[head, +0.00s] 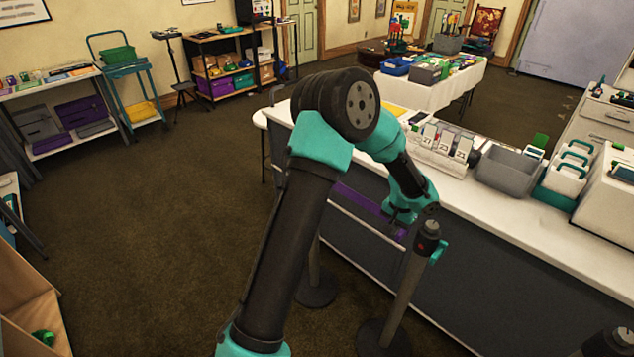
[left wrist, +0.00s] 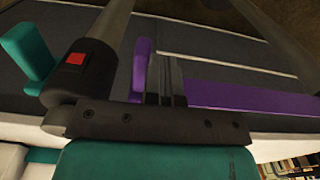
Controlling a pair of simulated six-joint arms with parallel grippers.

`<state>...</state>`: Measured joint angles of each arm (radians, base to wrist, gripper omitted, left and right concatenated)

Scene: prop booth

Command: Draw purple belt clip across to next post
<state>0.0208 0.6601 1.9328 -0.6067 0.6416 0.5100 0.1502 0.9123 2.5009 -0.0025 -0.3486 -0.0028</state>
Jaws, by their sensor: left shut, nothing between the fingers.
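The purple belt (head: 358,199) runs along the front of the dark counter toward a grey post (head: 408,280) with a dark head. It also shows in the left wrist view (left wrist: 245,98), to the right of my fingers. An upright purple piece (left wrist: 142,66), probably the clip end, stands just left of them. My left gripper (head: 405,214) is close to the post's head, and its fingers (left wrist: 166,78) are shut with nothing between them. The post, with a red square, shows in the left wrist view (left wrist: 82,75). My right gripper is out of view.
My arm partly hides a second post with a round base (head: 317,290). Another dark post top (head: 607,343) shows at the bottom right. A teal piece (head: 438,253) sits on the near post. The white-topped counter (head: 520,226) holds bins. Open carpet (head: 140,230) lies left.

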